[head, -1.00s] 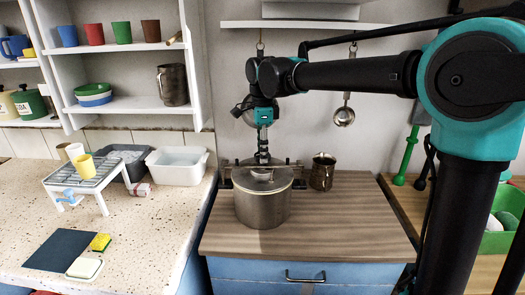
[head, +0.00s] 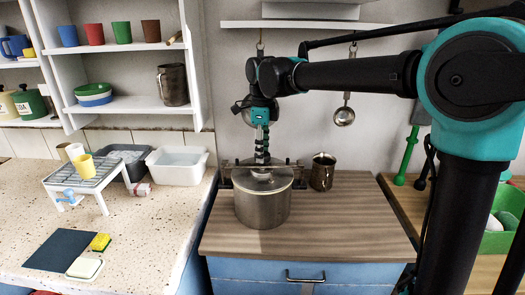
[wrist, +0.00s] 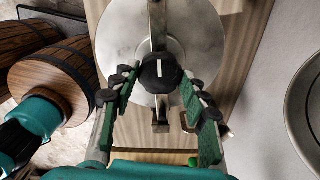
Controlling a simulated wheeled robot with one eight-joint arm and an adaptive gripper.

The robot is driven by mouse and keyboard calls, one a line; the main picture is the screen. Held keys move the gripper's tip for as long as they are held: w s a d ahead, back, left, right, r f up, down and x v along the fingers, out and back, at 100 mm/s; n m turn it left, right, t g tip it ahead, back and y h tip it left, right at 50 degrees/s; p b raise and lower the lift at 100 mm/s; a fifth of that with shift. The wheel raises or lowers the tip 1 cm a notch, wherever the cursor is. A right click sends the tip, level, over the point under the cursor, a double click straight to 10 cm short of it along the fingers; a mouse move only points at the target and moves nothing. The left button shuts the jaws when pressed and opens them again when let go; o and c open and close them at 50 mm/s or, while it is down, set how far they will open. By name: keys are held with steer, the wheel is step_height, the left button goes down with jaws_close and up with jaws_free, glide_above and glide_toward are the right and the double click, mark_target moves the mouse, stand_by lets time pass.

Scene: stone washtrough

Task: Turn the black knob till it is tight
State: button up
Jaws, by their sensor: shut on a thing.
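The black knob (wrist: 159,73) has a white line on its top. It sits at the centre of a metal clamp bar (wrist: 157,20) over the round lid (wrist: 118,45) of a steel pot. My gripper (wrist: 160,80) has its fingers on both sides of the knob and is shut on it. In the head view my gripper (head: 262,157) points down over the pot (head: 262,208), and the knob is hidden there. The white line runs roughly up and down in the wrist view.
A metal jug (head: 322,172) stands close behind the pot at right. A ladle (head: 344,116) hangs on the wall. The wooden worktop (head: 340,225) is clear in front and to the right. A white basin (head: 177,167) stands on the counter at left.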

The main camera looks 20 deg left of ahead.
steer(key=o, duration=1.2)
steer(key=shift+c, duration=0.2)
steer(key=shift+r, duration=0.15)
step_height(320, 180, up, 12)
